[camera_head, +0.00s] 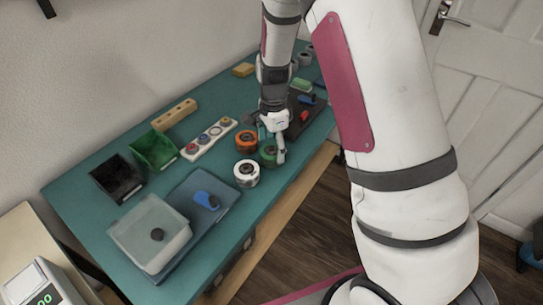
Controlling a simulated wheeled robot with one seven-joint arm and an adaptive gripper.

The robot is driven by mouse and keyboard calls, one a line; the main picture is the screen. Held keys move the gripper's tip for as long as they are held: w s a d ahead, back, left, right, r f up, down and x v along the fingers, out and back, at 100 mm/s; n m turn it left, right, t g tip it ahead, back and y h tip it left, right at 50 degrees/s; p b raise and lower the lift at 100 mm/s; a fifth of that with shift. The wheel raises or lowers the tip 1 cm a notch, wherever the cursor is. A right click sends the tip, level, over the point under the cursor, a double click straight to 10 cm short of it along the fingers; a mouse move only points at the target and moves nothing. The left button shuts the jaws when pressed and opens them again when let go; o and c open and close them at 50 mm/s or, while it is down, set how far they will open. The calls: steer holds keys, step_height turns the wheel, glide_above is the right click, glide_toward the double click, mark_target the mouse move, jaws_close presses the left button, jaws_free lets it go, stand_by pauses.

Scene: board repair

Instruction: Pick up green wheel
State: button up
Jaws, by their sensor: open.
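The green wheel (268,154) stands on the teal workbench (88,201), near the front edge. A white wheel (246,174) and an orange wheel (245,141) stand to its left, close by. My gripper (271,146) is open and reaches down at the green wheel, with one finger at its right side and the other behind it. Part of the green wheel is hidden by the gripper. I cannot tell whether the fingers touch it.
A white strip with round parts (208,139), a green bin (154,150), a black bin (116,177) and a clear tub (150,232) lie to the left. A blue tool (206,200) lies on a blue tray. A dark board (313,113) lies right of my gripper.

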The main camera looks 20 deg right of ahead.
steer(key=shift+f, duration=1.4)
steer(key=c, duration=1.3)
steer(key=shift+c, duration=0.2)
steer(key=shift+r, duration=0.1)
